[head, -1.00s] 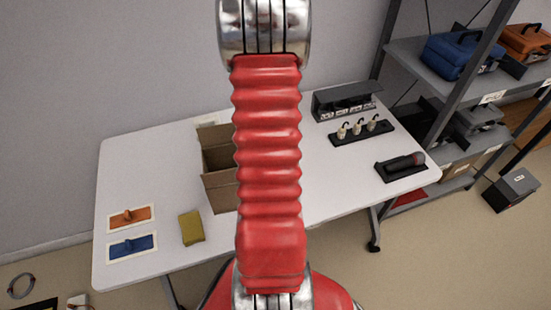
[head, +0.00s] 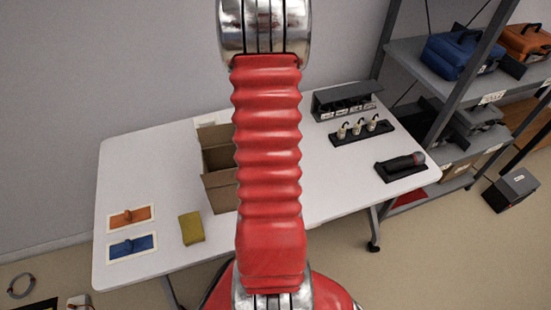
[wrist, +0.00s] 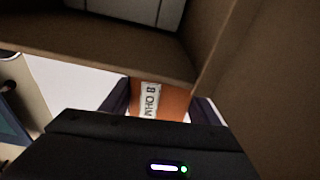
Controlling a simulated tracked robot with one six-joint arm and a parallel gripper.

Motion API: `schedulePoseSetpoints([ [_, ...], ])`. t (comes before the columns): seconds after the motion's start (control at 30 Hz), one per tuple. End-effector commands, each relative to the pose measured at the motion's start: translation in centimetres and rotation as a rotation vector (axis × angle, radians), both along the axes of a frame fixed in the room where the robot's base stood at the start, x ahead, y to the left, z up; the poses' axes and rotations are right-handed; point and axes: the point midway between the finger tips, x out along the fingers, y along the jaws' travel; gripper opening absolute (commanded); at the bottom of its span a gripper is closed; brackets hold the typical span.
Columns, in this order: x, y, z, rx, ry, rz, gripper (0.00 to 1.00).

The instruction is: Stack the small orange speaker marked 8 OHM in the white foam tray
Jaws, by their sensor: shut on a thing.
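My gripper (wrist: 160,102) shows in the wrist view, its dark fingers on both sides of an orange speaker (wrist: 176,104). It is shut on this speaker, whose white label reads 8 OHM. Much of the speaker is hidden behind the gripper body. Cardboard walls (wrist: 95,52) stand close around and beyond the speaker. A pale grey-white surface (wrist: 130,9) with a dividing line shows dimly at the top, past the cardboard edge; it may be the foam tray, but I cannot tell. In the head view my red arm hides the gripper and the speaker.
An open cardboard box (head: 221,197) stands on the white table (head: 170,165), partly behind my arm. A yellow block (head: 191,228) and orange and blue items on cards (head: 131,217) lie left. Black holders (head: 361,134) stand right, near a grey shelf (head: 455,85).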

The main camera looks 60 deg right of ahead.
Motion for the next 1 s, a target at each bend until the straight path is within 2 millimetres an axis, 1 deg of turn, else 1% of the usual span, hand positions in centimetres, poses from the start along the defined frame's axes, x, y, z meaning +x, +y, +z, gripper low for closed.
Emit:
schedulePoseSetpoints([
  [0.03, 0.0, 0.0, 0.0, 0.000, 0.000, 0.000, 0.17],
  [0.17, 0.0, -0.1, 0.1, -0.002, -0.001, 0.000, 0.08],
  [0.33, 0.0, -0.1, 0.1, -0.002, -0.001, 0.000, 0.08],
  [0.47, 0.1, -0.1, 0.6, -0.002, -0.001, 0.000, 0.08],
  [0.67, 0.1, -0.1, 2.7, -0.004, -0.003, 0.000, 0.08],
  [1.0, 0.1, -0.1, 8.0, -0.004, -0.003, 0.002, 0.08],
])
